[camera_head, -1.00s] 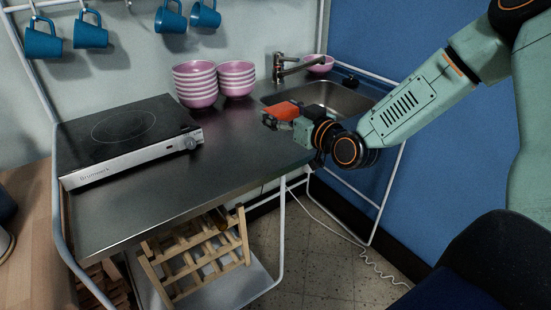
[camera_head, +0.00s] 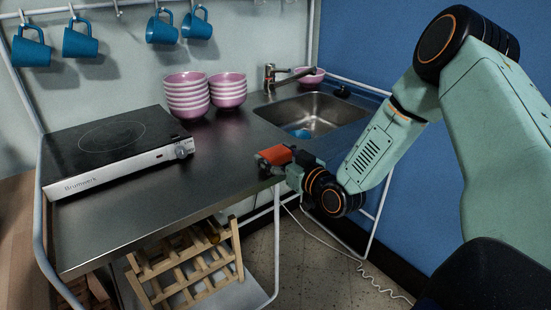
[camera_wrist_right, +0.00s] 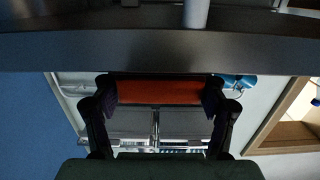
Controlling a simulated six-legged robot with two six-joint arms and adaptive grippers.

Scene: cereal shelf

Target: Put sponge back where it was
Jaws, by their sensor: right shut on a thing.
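The orange-red sponge (camera_head: 277,154) is between the fingers of my right gripper (camera_head: 270,162). The right gripper is shut on it, near the counter's front edge and in front of the sink (camera_head: 318,119). In the right wrist view the sponge (camera_wrist_right: 158,92) spans the space between the two dark fingers (camera_wrist_right: 160,102), touching both sides. Whether the sponge touches the counter cannot be told. My left gripper is not in view.
Pink striped bowls (camera_head: 187,97) stand in stacks behind a bare stretch of steel counter (camera_head: 170,210). A hotplate (camera_head: 115,145) is at the left. A blue item (camera_head: 300,133) lies in the sink.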

